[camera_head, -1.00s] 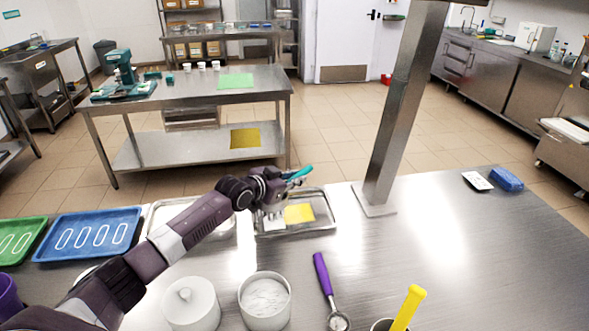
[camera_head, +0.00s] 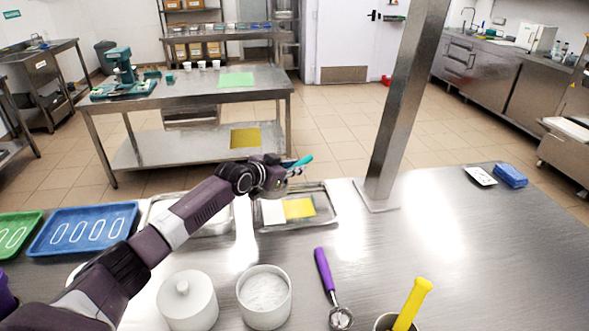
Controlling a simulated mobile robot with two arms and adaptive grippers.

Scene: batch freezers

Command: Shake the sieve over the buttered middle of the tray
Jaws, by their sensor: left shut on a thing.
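The metal tray (camera_head: 328,211) lies on the steel counter, beyond the white tub. A yellow patch (camera_head: 299,207) covers its middle, with a white patch (camera_head: 273,212) just left of it. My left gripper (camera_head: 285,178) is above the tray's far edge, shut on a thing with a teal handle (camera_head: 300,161). This looks like the sieve, but its bowl is hidden or too small to make out. My right gripper is not in view.
A steel post (camera_head: 396,120) rises right of the tray. The counter's right side is mostly clear.

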